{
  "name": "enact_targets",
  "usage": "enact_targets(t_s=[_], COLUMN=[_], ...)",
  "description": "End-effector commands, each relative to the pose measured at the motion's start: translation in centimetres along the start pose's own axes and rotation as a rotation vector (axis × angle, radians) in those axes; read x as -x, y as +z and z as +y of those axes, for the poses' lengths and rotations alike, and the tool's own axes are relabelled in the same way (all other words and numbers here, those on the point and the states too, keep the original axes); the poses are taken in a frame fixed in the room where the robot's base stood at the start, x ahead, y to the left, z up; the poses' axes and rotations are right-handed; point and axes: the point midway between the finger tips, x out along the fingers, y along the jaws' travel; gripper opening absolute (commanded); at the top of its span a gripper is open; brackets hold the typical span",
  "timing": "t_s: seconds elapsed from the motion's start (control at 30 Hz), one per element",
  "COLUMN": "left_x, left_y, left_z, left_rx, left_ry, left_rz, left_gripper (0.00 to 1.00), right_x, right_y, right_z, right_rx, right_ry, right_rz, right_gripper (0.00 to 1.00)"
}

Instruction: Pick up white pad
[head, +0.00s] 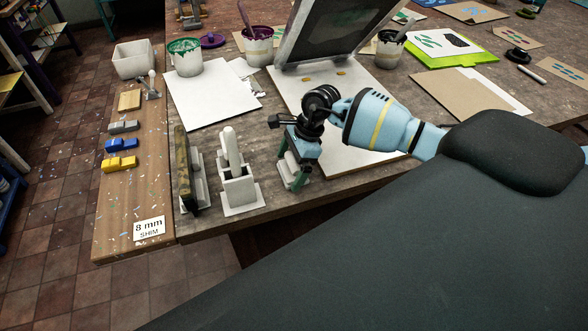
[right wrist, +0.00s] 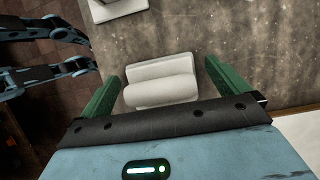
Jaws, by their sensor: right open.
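The white pad (right wrist: 160,82) lies on the worn bench top and shows in the right wrist view as a pale block with a rounded ridge along it. My right gripper (right wrist: 162,85) is open, with one green finger on each side of the pad. My left gripper is not seen in the head view.
A white upright holder (head: 238,188) and a dark slab in a pale stand (head: 182,168) are left of my right gripper. A tilted screen frame (head: 336,35) stands behind it. A wooden strip (head: 125,205) with coloured blocks runs along the left edge. Paint pots (head: 187,60) stand farther back.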

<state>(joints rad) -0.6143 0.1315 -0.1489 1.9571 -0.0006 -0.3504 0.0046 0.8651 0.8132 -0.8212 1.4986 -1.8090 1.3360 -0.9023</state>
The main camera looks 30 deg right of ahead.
Motion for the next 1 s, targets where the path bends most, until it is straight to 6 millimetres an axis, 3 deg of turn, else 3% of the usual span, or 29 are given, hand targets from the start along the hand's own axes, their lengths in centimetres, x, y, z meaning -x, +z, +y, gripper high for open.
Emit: enact_targets(t_s=[0.3, 0.6, 0.67, 1.0], left_x=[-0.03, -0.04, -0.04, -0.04], left_y=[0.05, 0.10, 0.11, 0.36], left_z=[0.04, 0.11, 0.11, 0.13], left_rx=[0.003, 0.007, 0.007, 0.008], left_ry=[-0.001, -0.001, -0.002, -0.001], left_rz=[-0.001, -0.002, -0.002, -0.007], left_gripper=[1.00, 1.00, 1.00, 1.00], right_x=[-0.61, -0.58, -0.55, -0.03], right_y=[-0.06, -0.06, -0.05, 0.15], right_z=[0.03, 0.03, 0.02, -0.01], right_rx=[0.000, 0.000, 0.000, 0.001], right_ry=[0.001, 0.001, 0.001, 0.000], right_rz=[0.001, 0.001, 0.001, 0.000], right_gripper=[0.99, 0.59, 0.55, 0.54])
